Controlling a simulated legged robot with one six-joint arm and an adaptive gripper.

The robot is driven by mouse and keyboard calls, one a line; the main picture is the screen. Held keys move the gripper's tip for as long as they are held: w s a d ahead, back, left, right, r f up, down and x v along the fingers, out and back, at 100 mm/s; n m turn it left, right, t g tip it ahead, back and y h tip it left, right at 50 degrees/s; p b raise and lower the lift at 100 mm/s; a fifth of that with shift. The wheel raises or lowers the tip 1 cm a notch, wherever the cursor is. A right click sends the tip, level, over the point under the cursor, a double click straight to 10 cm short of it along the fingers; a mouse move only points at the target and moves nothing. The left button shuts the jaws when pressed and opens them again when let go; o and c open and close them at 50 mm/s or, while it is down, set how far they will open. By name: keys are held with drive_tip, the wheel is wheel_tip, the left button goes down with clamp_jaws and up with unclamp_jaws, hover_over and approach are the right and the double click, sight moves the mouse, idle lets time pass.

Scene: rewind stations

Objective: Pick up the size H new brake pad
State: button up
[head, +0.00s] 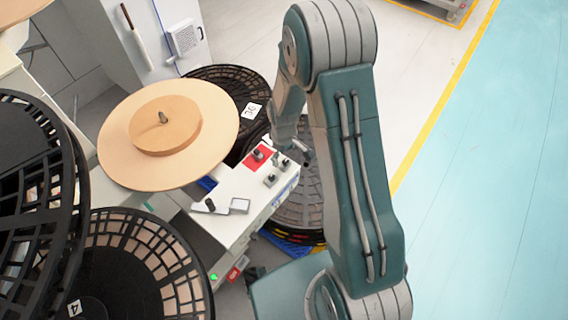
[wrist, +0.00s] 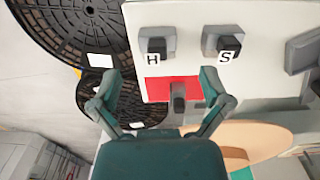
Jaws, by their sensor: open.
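The size H pad (wrist: 154,47), a dark grey block with a white H label, sits on the white station top. It is ahead of my gripper in the wrist view; it also shows in the head view (head: 285,164), its label unreadable there. A similar block labelled S (wrist: 223,42) sits to its right. Another dark part (wrist: 179,97) is on the red patch (wrist: 158,90), between my fingers in the picture. My gripper (wrist: 162,74) is open and empty; in the head view my gripper (head: 293,147) is above the station's far end, partly hidden by my arm.
A large tan disc (head: 215,115) overhangs beside the station. Black slotted reels (head: 130,255) stand at left and below. A dark item (head: 204,206) and a small grey tray (head: 239,206) lie on the near part of the top (head: 232,185). Open floor is at right.

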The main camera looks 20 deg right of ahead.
sight(284, 159)
wheel_tip(284, 159, down, 5)
drive_tip(key=shift+d+r, duration=0.15)
drive_tip(key=shift+r, duration=0.05)
drive_tip(key=shift+c, duration=0.3)
drive_tip(key=c, duration=1.2)
drive_tip(key=shift+r, duration=0.1)
drive_tip(key=shift+r, duration=0.6)
drive_tip(key=s+r, duration=0.4)
drive_tip(key=s+a+r, duration=0.1)
drive_tip(key=s+r, duration=0.2)
drive_tip(key=s, duration=0.2)
drive_tip(key=s+r, duration=0.4)
drive_tip(key=shift+s+a+r, duration=0.35)
drive_tip(key=shift+s, duration=0.05)
